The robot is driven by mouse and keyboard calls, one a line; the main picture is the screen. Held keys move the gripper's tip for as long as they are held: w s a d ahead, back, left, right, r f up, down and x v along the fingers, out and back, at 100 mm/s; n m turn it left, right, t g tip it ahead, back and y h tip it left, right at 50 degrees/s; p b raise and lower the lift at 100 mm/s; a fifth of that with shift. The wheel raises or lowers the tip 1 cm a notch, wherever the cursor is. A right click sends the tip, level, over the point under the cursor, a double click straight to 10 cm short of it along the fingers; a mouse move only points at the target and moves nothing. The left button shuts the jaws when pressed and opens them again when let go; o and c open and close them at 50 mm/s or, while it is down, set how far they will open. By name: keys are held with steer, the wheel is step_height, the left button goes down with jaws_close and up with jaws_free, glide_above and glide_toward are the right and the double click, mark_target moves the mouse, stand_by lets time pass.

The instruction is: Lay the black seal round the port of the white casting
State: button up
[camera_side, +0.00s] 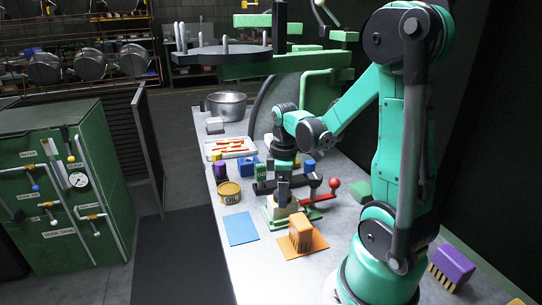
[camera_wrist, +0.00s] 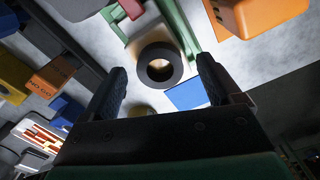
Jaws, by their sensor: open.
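The black seal (camera_wrist: 160,64) shows in the wrist view as a thick dark ring, with a lit tan surface visible through its middle. It lies against the pale casting (camera_wrist: 124,27), at its near side in that view. I cannot tell whether it is fully seated round the port. My gripper (camera_wrist: 161,66) is open, with one finger on each side of the ring and a visible gap to each. In the side view my gripper (camera_side: 283,189) points down over the white casting (camera_side: 284,208) and its green base. The seal cannot be made out there.
A blue sheet (camera_side: 241,229) and an orange block (camera_side: 301,232) on an orange mat lie in front of the casting. An oil tin (camera_side: 229,192) stands to the left. A red ball-ended lever (camera_side: 332,185) is close on the right. A steel pot (camera_side: 227,105) stands farther back.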

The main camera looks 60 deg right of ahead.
step_height(320, 180, up, 12)
steer(key=w+a+f+m+t, duration=0.2)
steer(key=a+t, duration=0.1)
steer(key=a, duration=0.5)
steer(key=w+a+f+m+t, duration=0.1)
steer(key=a+t, duration=0.3)
steer(key=a, duration=0.4)
steer(key=shift+w+a+f+m, duration=0.25)
steer(key=shift+w+f+m, duration=0.15)
steer(key=shift+w+m, duration=0.3)
steer(key=shift+s, duration=0.1)
